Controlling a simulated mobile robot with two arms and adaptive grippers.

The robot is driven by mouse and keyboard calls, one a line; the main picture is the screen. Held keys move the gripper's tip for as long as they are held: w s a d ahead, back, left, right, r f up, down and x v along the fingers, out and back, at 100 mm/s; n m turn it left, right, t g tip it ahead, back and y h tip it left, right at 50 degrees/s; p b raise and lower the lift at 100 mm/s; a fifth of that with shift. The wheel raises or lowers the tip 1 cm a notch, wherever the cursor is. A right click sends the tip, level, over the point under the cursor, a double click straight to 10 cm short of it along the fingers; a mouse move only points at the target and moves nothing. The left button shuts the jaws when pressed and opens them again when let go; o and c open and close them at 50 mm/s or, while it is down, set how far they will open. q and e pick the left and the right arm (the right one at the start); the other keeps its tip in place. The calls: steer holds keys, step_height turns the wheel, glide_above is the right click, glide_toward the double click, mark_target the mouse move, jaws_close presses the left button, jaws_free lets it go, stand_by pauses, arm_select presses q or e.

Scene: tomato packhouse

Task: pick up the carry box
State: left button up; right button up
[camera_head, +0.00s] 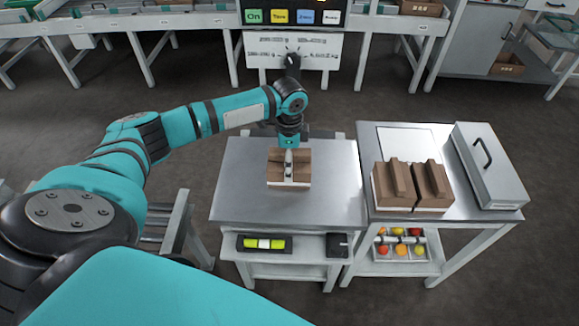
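A small box with a brown top and pale lower sides (274,172) stands on the left metal table, under my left gripper. It may be the carry box. My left gripper (289,160) points straight down at the middle of its top. Its fingers are small and cover the centre of the top, so I cannot tell whether they are open or shut on a grip there. Two similar brown-topped boxes with raised ridges, one on the left (390,190) and one on the right (434,186), stand side by side on the right table. My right gripper is not in view.
The left table (240,200) is otherwise clear on top. A grey case with a black handle (495,175) lies at the right table's right end. Lower shelves hold a green-and-white level-like item (264,243) and a tray of coloured fruit (400,249). A bench with a coloured-button panel (291,15) stands behind.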

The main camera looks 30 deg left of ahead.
arm_select(q)
steer(key=c, duration=1.1)
steer(key=shift+c, duration=0.5)
steer(key=shift+r, duration=0.2)
